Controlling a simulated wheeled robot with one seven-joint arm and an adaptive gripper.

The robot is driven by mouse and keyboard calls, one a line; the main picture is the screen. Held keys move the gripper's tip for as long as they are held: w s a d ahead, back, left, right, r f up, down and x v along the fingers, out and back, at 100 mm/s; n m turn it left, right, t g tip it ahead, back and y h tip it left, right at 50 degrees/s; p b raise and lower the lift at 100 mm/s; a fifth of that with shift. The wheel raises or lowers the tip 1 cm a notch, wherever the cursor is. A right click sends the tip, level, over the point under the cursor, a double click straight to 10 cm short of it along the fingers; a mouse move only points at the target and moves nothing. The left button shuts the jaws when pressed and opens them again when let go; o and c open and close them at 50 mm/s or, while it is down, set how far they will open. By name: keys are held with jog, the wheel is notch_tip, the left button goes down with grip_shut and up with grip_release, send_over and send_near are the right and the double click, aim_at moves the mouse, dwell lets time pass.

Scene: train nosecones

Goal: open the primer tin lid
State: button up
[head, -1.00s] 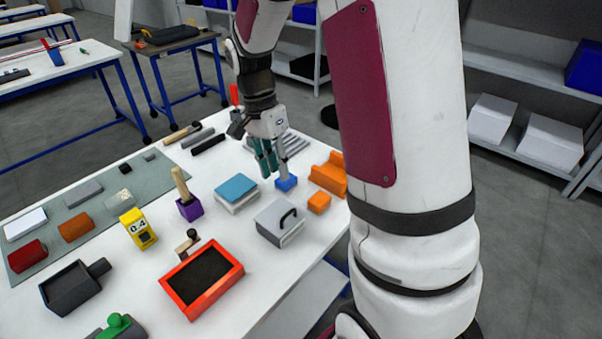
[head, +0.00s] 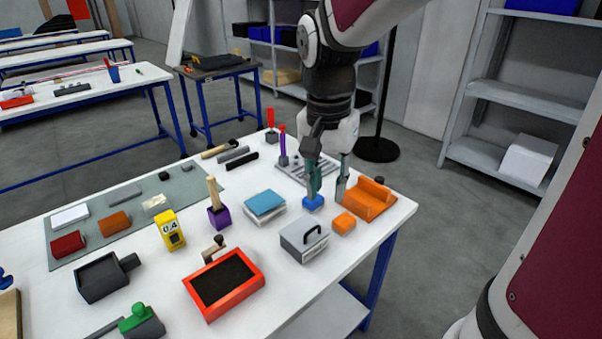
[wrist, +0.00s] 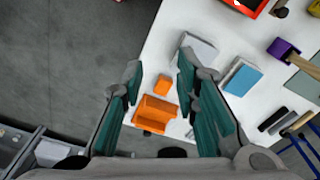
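The grey box with a black arched handle on its lid (head: 304,238) looks like the primer tin. It stands near the table's right front edge, and its lid looks shut. In the wrist view the grey tin (wrist: 200,47) is partly covered by the right finger. My gripper (head: 328,187) is open and empty, pointing down over the back right of the table, behind the tin. In the wrist view my gripper (wrist: 160,70) has its teal-padded fingers wide apart, with a small orange block (wrist: 161,84) showing between them.
An orange cradle (head: 368,200) and a small blue block (head: 313,202) are close to the fingers. A blue-topped box (head: 265,206) stands left of the tin, and a red-framed tray (head: 224,283) in front. Free white table lies between them.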

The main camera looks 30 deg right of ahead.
jog(key=shift+s+r, duration=0.1)
jog(key=shift+s, duration=0.35)
jog(key=shift+a+r, duration=0.1)
